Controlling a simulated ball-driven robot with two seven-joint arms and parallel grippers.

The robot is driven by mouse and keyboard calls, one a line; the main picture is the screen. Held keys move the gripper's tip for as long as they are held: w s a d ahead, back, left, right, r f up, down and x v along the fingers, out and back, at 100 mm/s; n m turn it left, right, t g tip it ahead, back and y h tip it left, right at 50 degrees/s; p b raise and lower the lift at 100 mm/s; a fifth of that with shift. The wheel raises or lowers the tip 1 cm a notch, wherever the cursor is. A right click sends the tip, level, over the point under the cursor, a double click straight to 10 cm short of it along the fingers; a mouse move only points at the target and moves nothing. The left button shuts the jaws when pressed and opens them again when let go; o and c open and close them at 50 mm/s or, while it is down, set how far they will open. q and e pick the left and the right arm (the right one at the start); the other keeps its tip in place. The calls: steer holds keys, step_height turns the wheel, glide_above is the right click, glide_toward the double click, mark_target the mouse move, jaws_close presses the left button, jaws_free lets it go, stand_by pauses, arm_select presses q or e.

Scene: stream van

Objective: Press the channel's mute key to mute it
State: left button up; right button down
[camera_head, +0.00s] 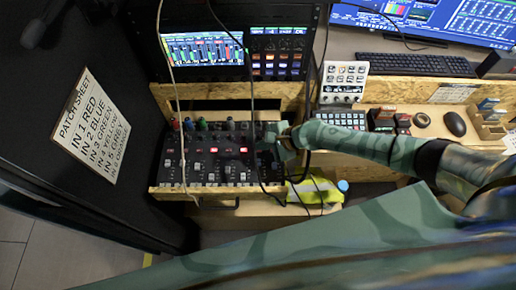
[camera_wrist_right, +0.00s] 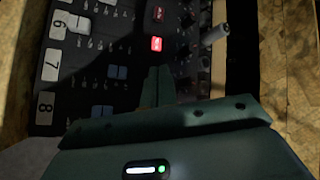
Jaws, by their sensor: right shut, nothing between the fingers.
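The black mixer (camera_head: 205,168) lies on a wooden shelf, with rows of keys, faders and coloured cable plugs along its back edge. A mute key (camera_head: 243,150) glows red near its right part. The wrist view shows a bright red key (camera_wrist_right: 156,43) and a dimmer red one above it, with channel labels 6, 7 and 8 at the left. My right gripper (camera_head: 279,137) is over the mixer's right end. In the wrist view its shut, empty fingers (camera_wrist_right: 158,78) point at the panel below the bright red key; I cannot tell whether they touch. My left gripper is out of view.
Cables hang across the mixer (camera_wrist_right: 216,34) and near my right gripper. A patch sheet (camera_head: 91,125) is on the dark panel at left. A yellow vest (camera_head: 315,190) lies below right.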

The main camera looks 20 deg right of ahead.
steer(key=shift+f, duration=0.25)
stand_by(0.5)
steer(key=shift+r+p, duration=0.5)
steer(key=shift+r, duration=0.25)
step_height(320, 180, up, 6)
steer(key=p, duration=0.5)
steer(key=shift+p, duration=0.4)
